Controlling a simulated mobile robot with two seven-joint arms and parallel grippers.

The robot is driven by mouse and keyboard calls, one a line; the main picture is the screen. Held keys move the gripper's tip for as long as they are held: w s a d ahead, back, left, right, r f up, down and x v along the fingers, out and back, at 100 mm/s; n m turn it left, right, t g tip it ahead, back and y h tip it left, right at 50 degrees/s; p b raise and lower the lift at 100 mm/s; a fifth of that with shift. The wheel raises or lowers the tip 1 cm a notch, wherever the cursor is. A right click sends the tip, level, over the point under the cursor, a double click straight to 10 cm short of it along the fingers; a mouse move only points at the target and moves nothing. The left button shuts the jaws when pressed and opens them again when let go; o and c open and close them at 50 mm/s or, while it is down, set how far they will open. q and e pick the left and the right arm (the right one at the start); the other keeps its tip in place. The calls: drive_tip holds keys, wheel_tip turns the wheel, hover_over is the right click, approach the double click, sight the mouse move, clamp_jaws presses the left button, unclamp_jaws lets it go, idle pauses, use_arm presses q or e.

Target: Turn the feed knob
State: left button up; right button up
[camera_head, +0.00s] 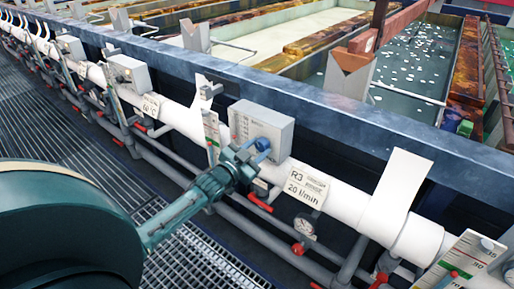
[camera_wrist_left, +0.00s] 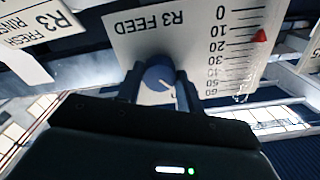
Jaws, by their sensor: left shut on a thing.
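The blue feed knob (camera_head: 262,144) sits on the front of a grey box (camera_head: 245,112) on the pipe rail in the head view. My left gripper (camera_head: 252,152) reaches it from the lower left and is shut on it. In the left wrist view the round knob (camera_wrist_left: 158,76) lies between the two dark fingers of the left gripper (camera_wrist_left: 160,88). A light line shows on the knob's face. The panel (camera_wrist_left: 135,42) behind it reads "R3 FEED" and bears a scale from 0 to 60. A red pointer (camera_wrist_left: 261,36) stands near 10. My right gripper is not in view.
A label (camera_head: 306,187) reading "R3 20 l/min" hangs right of the box. White pipes, red-handled valves (camera_head: 260,203) and a small gauge (camera_head: 305,228) lie below and beside it. Open tanks (camera_head: 415,65) stand behind the blue rim. Grating (camera_head: 80,130) covers the floor at left.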

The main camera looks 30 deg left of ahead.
use_arm(q)
drive_tip(key=shift+m, duration=1.5)
drive_tip(key=o, duration=1)
drive_tip(key=shift+s, duration=0.1)
drive_tip(key=s, duration=0.8)
drive_tip(key=s+a, duration=0.1)
drive_tip(key=s, duration=0.4)
